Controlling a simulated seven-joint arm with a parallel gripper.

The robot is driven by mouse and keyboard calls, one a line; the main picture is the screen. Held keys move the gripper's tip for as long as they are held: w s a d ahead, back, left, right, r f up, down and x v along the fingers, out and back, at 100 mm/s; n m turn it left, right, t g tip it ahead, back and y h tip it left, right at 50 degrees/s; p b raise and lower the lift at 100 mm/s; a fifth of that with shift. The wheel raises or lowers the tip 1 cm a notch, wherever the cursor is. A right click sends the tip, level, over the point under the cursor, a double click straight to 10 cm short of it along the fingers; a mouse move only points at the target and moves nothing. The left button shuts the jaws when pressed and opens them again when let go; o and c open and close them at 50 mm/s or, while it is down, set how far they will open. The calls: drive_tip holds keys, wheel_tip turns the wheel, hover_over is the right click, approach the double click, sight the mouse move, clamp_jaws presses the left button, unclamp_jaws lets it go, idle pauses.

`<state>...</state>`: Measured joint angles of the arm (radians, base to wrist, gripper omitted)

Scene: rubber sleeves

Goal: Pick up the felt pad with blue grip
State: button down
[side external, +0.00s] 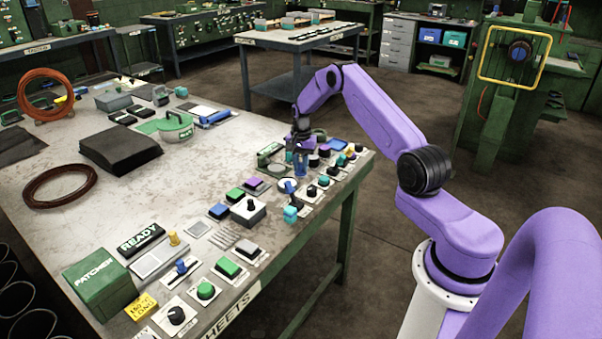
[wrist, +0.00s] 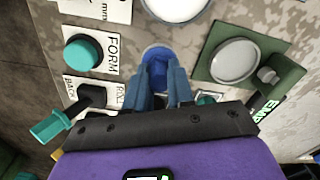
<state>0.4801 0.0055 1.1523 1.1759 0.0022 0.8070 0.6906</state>
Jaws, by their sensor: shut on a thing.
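My gripper (wrist: 162,88) points down over the right part of the bench, with its two blue-grey fingers close together. Between them is a blue grip (wrist: 156,55) with a paler rounded rim, which I take to be the felt pad's grip. The fingers hide most of it, and I cannot make out the felt itself. In the side view my gripper (side external: 300,165) is small and low among the controls. I cannot tell there whether the held piece touches the bench.
A teal FORM button (wrist: 82,53) and a teal-handled lever (wrist: 55,122) stand left of the fingers in the wrist view. A pale disc (wrist: 234,60) on a green plate lies to the right. Several buttons and knobs crowd the bench edge. The bench middle (side external: 225,150) is clearer.

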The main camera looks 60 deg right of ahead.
sight(301, 163)
drive_tip(key=shift+s, duration=0.1)
drive_tip(key=shift+r, duration=0.5)
wheel_tip(301, 163, up, 2)
drive_tip(key=shift+r, duration=0.15)
drive_tip(key=s+a+r, duration=0.6)
drive_tip(key=s+r, duration=0.3)
drive_tip(key=s, duration=0.3)
drive_tip(key=shift+s+a+r, duration=0.2)
drive_tip(key=shift+a+r, duration=0.1)
drive_tip(key=c, duration=1.5)
unclamp_jaws()
clamp_jaws()
